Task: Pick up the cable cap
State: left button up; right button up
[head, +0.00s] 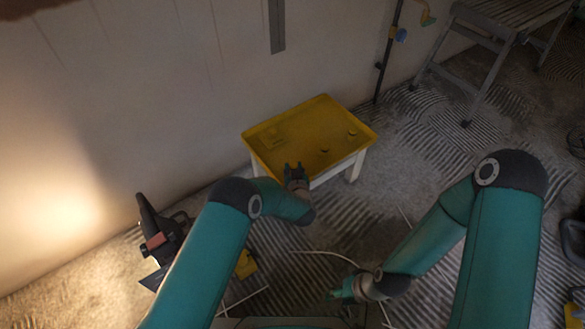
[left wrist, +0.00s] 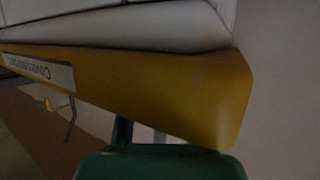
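A yellow tray (head: 300,112) sits on a low white-legged stand against the wall. Small dark yellowish pieces lie in it: one near the right side (head: 352,132), one near the middle (head: 325,150) and a flat shape at the left (head: 272,141). I cannot tell which is the cable cap. My left gripper (head: 295,168) is at the tray's front edge, fingers apart with nothing seen between them.
A grey step platform (head: 500,30) stands at the upper right. A dark tool-like object (head: 160,235) is on the floor at the left. Thin white cables lie on the ridged floor.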

aim_at(294, 165)
pick_arm(q)
jog(key=shift+c, duration=0.8)
notch_tip(294, 165, up, 20)
jog(key=p, duration=0.8)
